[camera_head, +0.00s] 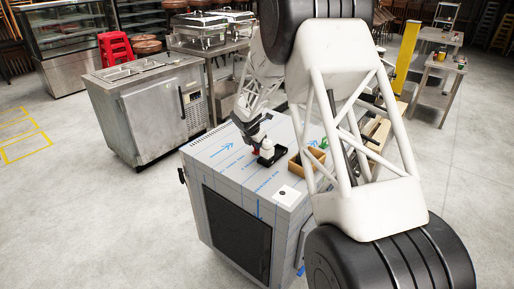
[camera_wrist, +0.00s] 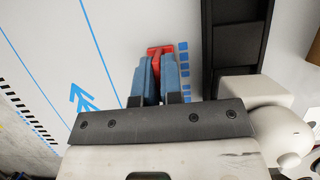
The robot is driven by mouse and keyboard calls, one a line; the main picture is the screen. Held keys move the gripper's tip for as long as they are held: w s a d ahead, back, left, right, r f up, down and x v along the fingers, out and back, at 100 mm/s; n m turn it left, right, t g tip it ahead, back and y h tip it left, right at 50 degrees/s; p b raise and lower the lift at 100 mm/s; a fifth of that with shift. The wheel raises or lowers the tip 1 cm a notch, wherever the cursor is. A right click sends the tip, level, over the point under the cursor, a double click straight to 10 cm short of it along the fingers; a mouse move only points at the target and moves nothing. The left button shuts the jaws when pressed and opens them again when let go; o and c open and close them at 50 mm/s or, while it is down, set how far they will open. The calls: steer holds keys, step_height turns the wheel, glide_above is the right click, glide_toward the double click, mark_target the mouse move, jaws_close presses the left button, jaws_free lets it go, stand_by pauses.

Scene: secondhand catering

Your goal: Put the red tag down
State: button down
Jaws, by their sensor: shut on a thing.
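The red tag (camera_wrist: 160,49) is between the blue fingertips of my gripper (camera_wrist: 157,68) in the wrist view. The fingers are shut on it and hide its lower part. It hangs over, or just at, the pale cabinet top with blue printed lines and arrows; I cannot tell whether it touches. In the head view my gripper (camera_head: 254,148) is low over the cabinet top (camera_head: 226,150), just left of a black tray, and a speck of red shows there.
The black tray (camera_wrist: 208,40) lies close right of the tag. The cabinet top is clear to the left. A steel counter (camera_head: 150,105) stands behind left.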

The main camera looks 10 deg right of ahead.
steer(key=shift+r, duration=5)
steer(key=s+d+m+g, duration=0.3)
steer(key=s+d+m, duration=0.2)
steer(key=d+m, duration=0.4)
steer(key=s+d+m+g, duration=0.3)
steer(key=s+d+m, duration=0.1)
steer(key=d+m, duration=0.6)
steer(key=shift+s+d+r+g, duration=0.35)
steer(key=shift+d+r+g, duration=0.1)
steer(key=shift+d, duration=0.95)
steer(key=shift+f, duration=0.1)
steer(key=shift+f, duration=3.05)
